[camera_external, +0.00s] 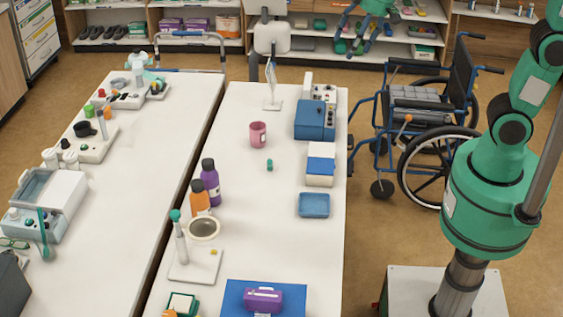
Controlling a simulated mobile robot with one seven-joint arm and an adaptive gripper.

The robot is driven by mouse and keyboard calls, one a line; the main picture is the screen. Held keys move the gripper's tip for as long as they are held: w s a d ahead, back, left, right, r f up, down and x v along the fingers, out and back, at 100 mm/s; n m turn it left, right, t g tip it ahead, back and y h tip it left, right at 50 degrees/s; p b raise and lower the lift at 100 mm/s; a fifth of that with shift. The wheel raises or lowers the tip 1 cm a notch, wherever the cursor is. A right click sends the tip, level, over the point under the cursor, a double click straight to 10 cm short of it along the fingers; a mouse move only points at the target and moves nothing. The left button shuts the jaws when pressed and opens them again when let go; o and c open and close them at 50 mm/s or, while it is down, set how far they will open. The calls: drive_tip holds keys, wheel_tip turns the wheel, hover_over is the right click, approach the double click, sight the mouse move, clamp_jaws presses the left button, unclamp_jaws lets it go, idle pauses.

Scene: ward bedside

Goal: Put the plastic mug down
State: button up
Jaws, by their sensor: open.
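The plastic mug (258,134) is pink with a pale label. It stands upright on the white right-hand table (235,110), towards its far end, with nothing holding it. My gripper (367,38), green with dark blue linkages, hangs at the top of the view, up and right of the mug and well apart from it. Its fingers are spread and I see nothing between them. Part of my arm between the gripper and the shoulder is out of frame.
A small teal item (269,165) lies near the mug. A blue box (315,119), a white-and-blue box (320,164) and a blue tray (314,205) line the right edge. Purple (210,183) and orange (200,198) bottles stand left. A wheelchair (430,120) stands right of the table.

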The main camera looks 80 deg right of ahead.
drive_tip(key=s+a+f, duration=0.1)
drive_tip(key=s+a, duration=0.2)
drive_tip(key=s, duration=0.6)
drive_tip(key=s+a+f+t, duration=0.1)
drive_tip(key=s+a+f, duration=0.1)
drive_tip(key=s, duration=0.8)
drive_tip(key=shift+s+a+f+n+t+y, duration=0.2)
drive_tip(key=shift+s+a+n+t+y, duration=0.15)
drive_tip(key=shift+a, duration=0.35)
drive_tip(key=shift+w, duration=0.1)
wheel_tip(320, 180, down, 10)
drive_tip(key=b, duration=1)
drive_tip(key=shift+f+b, duration=0.25)
drive_tip(key=shift+b, duration=0.05)
